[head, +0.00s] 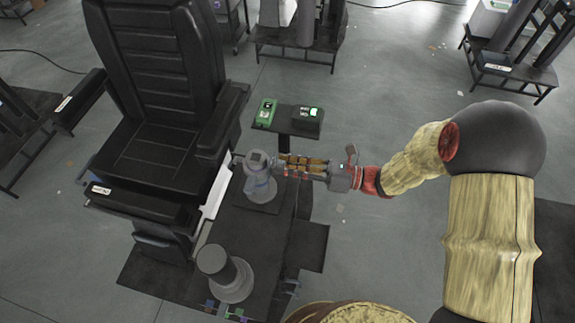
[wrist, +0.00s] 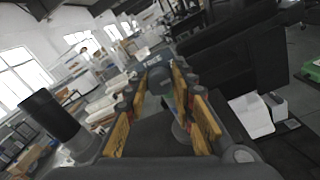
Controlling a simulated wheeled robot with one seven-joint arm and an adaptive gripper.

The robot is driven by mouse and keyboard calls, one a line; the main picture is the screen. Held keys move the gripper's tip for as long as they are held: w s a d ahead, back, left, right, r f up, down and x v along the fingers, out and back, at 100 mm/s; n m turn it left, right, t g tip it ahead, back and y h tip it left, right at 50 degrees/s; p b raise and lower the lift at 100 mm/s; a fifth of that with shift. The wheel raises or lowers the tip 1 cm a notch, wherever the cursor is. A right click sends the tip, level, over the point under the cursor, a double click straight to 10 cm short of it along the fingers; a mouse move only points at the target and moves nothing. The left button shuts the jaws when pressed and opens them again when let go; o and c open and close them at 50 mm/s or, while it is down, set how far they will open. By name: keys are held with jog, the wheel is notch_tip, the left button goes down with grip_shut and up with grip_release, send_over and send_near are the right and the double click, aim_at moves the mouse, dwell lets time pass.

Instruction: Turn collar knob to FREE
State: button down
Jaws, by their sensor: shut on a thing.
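A short grey lift column (head: 258,184) with a round head stands on a dark bench in the head view; its grey top also shows between my fingers in the wrist view (wrist: 160,72). My gripper (head: 281,164) reaches in from the right, with its yellow-padded fingers at the column's upper right side. In the wrist view my gripper (wrist: 160,84) has one finger on each side of the column's collar area, shut on the knob there.
A second column with a black cylinder (head: 213,259) stands nearer on the bench. A black chair (head: 160,120) is close on the left. A small stand (head: 286,121) behind carries a green box (head: 265,111) and a dark box with a lit green display (head: 308,116). Floor at right is open.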

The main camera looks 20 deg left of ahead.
jog(key=shift+s+n+t+b, duration=0.1)
jog(key=shift+n+t+b, duration=0.1)
jog(key=shift+n+b, duration=3.25)
jog(key=shift+s+n+t+b, duration=0.15)
jog(key=shift+n+b, duration=1.45)
jog(key=shift+n, duration=3.65)
jog(key=shift+w, duration=0.1)
jog(key=c, duration=1.5)
grip_release()
jog(key=shift+d, duration=0.15)
jog(key=d, duration=0.7)
jog(key=w+d, duration=0.1)
jog(key=d, duration=0.3)
jog(key=shift+w+d+r, duration=0.1)
jog(key=shift+d+r, duration=0.05)
jog(key=shift+d, duration=0.2)
